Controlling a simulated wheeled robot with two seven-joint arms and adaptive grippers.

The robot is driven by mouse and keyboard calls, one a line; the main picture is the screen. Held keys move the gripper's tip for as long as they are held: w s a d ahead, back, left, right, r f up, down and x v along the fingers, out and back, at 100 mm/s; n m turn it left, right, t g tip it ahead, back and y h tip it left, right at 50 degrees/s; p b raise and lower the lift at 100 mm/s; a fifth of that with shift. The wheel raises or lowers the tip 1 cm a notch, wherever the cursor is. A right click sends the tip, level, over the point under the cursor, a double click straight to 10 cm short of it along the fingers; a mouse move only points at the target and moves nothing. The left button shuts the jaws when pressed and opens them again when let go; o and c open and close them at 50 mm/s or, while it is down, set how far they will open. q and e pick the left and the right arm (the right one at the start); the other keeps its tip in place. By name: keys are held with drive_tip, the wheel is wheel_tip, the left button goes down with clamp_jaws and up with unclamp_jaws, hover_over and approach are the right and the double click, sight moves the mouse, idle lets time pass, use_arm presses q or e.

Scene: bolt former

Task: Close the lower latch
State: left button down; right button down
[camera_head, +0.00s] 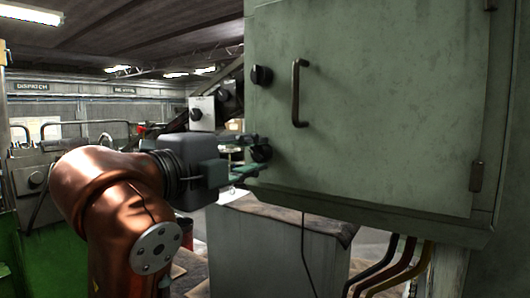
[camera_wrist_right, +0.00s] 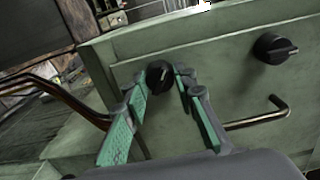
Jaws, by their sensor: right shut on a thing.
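The lower latch (camera_head: 262,153) is a dark round knob near the left edge of the green cabinet door (camera_head: 390,110). The upper latch (camera_head: 261,75) is a similar black knob above it. My right gripper (camera_head: 254,153) reaches the lower latch from the left, its green-padded fingers at the knob. In the right wrist view the lower latch (camera_wrist_right: 159,75) sits between the fingertips of my right gripper (camera_wrist_right: 161,80), which is shut on it. The upper latch (camera_wrist_right: 272,48) there stands clear to the right. The door looks shut. My left gripper is not in view.
A bar handle (camera_head: 298,92) sticks out from the door near the upper latch, and shows right of the fingers in the wrist view (camera_wrist_right: 262,120). A hinge (camera_head: 477,176) is at the door's right. Cables (camera_head: 390,270) hang below the cabinet, beside a grey block (camera_head: 270,250).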

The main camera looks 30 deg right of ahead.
drive_tip(key=n, duration=0.3)
drive_tip(key=shift+n, duration=0.3)
drive_tip(key=n, duration=0.4)
drive_tip(key=shift+p, duration=0.3)
drive_tip(key=c, duration=1.4)
unclamp_jaws()
drive_tip(key=v, duration=0.8)
